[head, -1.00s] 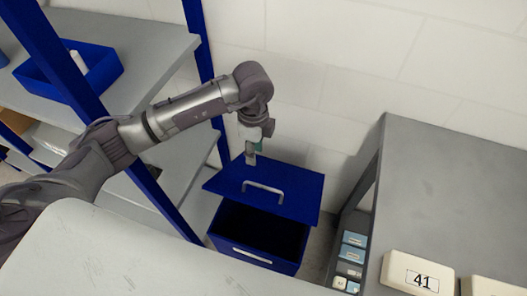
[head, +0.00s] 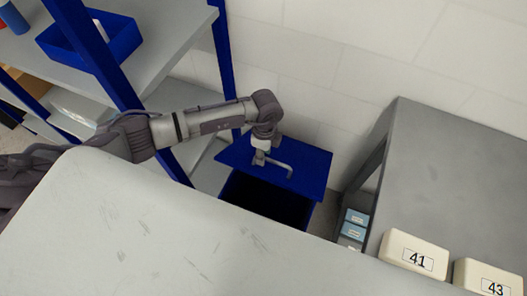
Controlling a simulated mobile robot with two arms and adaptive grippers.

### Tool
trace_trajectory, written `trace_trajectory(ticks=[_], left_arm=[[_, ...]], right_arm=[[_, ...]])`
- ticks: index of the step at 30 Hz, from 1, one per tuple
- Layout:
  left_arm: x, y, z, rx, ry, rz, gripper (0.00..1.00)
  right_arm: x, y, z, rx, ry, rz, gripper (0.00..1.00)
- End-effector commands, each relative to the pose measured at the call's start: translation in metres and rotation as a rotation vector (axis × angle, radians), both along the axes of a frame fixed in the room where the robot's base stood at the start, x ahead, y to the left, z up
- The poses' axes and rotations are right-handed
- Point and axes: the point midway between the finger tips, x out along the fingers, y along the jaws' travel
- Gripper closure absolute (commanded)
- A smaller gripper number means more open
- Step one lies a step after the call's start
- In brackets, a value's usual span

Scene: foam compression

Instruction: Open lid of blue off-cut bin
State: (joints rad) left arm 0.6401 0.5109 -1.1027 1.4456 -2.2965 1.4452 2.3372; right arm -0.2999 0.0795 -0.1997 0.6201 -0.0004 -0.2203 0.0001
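The blue off-cut bin (head: 265,203) stands on the floor between the shelf rack and the grey bench, against the wall. Its blue lid (head: 312,168) is raised at the back, with the dark inside of the bin showing in front of it. A pale bar handle (head: 287,167) is on the lid. My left gripper (head: 259,160) is over the lid at the left end of the handle and hides that end. Whether its fingers are open or closed on the handle is too small to tell. My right gripper is not in view.
A light grey worktop (head: 190,245) fills the foreground and hides the bin's lower front. A grey bench (head: 450,165) stands right, with cream blocks marked 41 (head: 413,255) and 43 (head: 487,278). A blue-posted shelf rack (head: 165,50) with a blue tray (head: 118,38) is left.

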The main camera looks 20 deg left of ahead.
Motion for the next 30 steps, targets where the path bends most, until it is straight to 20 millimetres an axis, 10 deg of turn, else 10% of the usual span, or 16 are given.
trace_trajectory(ticks=[8,15,30], left_arm=[[-0.0004,-0.0003,-0.0019,0.0,0.0,-0.001,0.63],[-0.0004,-0.0003,-0.0017,0.0,0.001,-0.001,1.0],[0.0045,-0.0004,0.0025,0.0,-0.002,-0.001,1.0]], right_arm=[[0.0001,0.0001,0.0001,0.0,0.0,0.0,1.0],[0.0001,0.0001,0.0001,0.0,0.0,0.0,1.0],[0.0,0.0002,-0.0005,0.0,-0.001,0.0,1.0]])
